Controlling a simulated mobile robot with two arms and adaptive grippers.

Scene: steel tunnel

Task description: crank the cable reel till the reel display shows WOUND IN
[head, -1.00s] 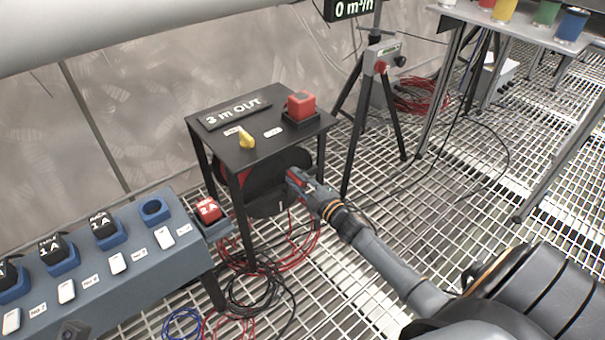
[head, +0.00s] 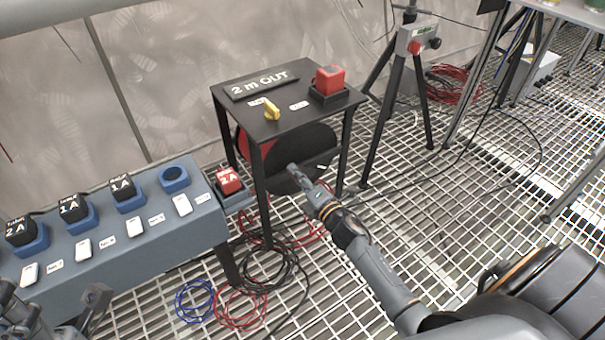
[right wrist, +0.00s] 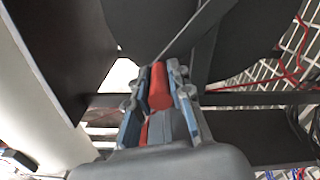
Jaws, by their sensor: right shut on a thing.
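The cable reel (head: 313,150) is a dark disc with some red at its left, mounted under a small black table (head: 318,108). The reel display (head: 260,85) on the table top reads "2 m OUT". My right gripper (head: 296,172) is at the front of the reel. In the right wrist view it is shut on the red crank handle (right wrist: 160,88), which sits between its fingers, with a grey crank arm (right wrist: 195,35) beside it. My left gripper (head: 20,318) shows only in part at the lower left edge of the head view; its fingertips are not clear.
On the table stand a yellow knob (head: 271,110) and a red block in a black holder (head: 329,83). A blue-grey bench (head: 130,245) with labelled plugs is at left. A tripod box (head: 417,40) stands behind right. Loose cables (head: 262,275) lie on the grating below.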

